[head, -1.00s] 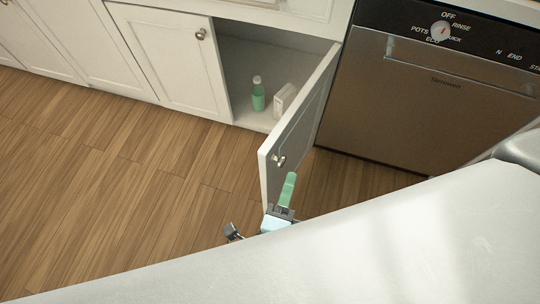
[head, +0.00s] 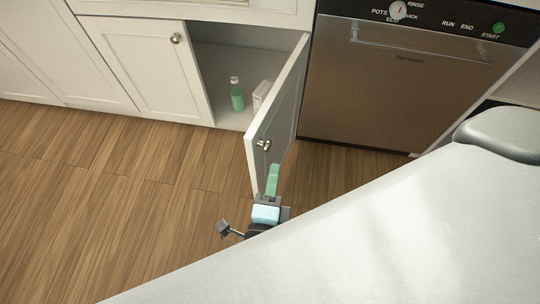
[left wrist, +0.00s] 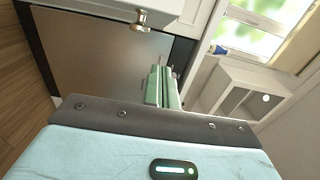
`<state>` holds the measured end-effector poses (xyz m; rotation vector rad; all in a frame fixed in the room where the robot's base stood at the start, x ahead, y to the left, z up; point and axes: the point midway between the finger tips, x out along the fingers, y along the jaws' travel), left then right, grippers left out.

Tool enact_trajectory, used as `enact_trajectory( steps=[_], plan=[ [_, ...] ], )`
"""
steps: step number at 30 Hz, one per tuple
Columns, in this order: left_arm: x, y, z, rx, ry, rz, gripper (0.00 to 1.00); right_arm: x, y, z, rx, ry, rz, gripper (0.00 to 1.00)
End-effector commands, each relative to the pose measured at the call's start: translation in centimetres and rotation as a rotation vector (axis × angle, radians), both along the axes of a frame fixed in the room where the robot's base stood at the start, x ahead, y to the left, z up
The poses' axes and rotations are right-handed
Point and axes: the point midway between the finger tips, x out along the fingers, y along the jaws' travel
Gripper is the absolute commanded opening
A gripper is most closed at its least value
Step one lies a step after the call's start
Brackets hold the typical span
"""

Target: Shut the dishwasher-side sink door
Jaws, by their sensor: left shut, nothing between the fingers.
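The sink cabinet door (head: 279,105) next to the dishwasher stands wide open, swung out toward me, with its round knob (head: 264,145) near the free edge. The cabinet opening (head: 215,65) shows behind it. My left gripper (head: 273,169) has green fingers, shut and empty, just below the knob on the dishwasher side of the door. I cannot tell whether they touch it. In the left wrist view the shut fingers (left wrist: 163,88) point away, and a knob (left wrist: 140,20) is at the top. My right gripper is not in view.
The dishwasher (head: 385,95) is shut, right of the door. A green bottle (head: 237,95) and a white box (head: 262,94) stand inside the cabinet. The neighbouring door (head: 150,75) is shut. Wood floor (head: 110,190) is clear at left. A pale surface hides the lower right.

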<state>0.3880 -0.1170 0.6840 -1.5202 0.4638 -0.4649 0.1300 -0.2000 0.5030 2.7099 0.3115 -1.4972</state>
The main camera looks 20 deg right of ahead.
Motion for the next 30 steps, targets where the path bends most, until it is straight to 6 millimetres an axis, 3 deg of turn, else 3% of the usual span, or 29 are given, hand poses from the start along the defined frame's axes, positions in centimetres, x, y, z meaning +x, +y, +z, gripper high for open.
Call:
enact_trajectory(
  steps=[10,18,30],
  plan=[
    [5.5,-3.7,0.1,0.0,-0.001,-0.001,0.0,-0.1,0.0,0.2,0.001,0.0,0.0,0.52],
    [7.9,-1.4,0.1,0.0,-0.001,0.0,0.0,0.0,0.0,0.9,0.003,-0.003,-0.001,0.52],
    [8.3,-0.9,0.0,-0.001,0.001,-0.001,0.0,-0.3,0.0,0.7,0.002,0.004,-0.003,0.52]
  ],
)
